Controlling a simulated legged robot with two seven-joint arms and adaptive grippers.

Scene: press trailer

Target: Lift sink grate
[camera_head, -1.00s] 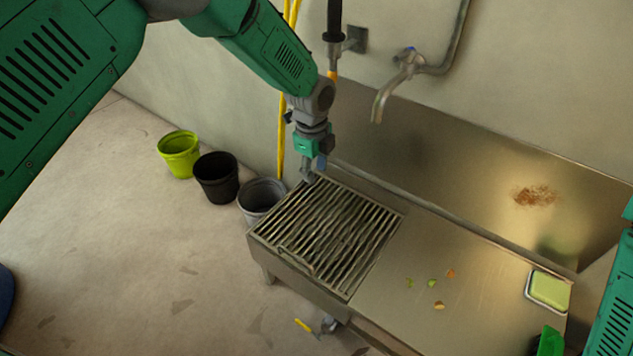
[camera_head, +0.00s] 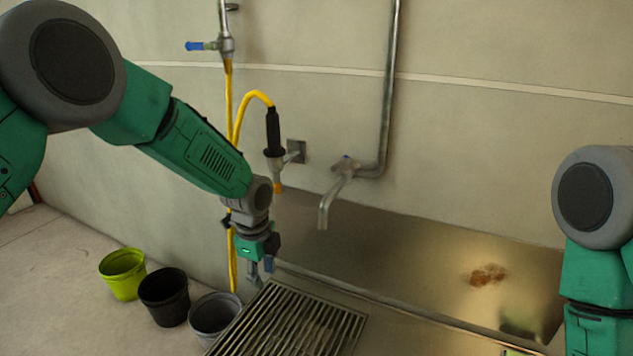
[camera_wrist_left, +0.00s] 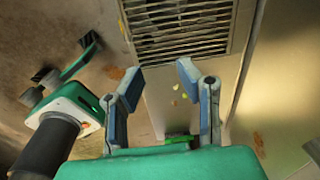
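The sink grate (camera_head: 290,325), a metal frame of parallel slats, lies flat at the left end of the steel sink unit, cut off by the head view's bottom edge. It also shows at the top of the left wrist view (camera_wrist_left: 180,28). My left gripper (camera_head: 262,279) points down by the grate's far left corner in the head view. In the left wrist view my left gripper (camera_wrist_left: 159,76) is open, its blue-padded fingers apart with nothing between them. My right arm stands at the right edge of the head view; its gripper is not clearly shown.
A green bucket (camera_head: 123,275), black bucket (camera_head: 165,298) and grey bucket (camera_head: 213,316) stand left of the sink. A tap (camera_head: 328,200), black sprayer (camera_head: 273,132) and yellow hose (camera_head: 231,170) are on the wall behind.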

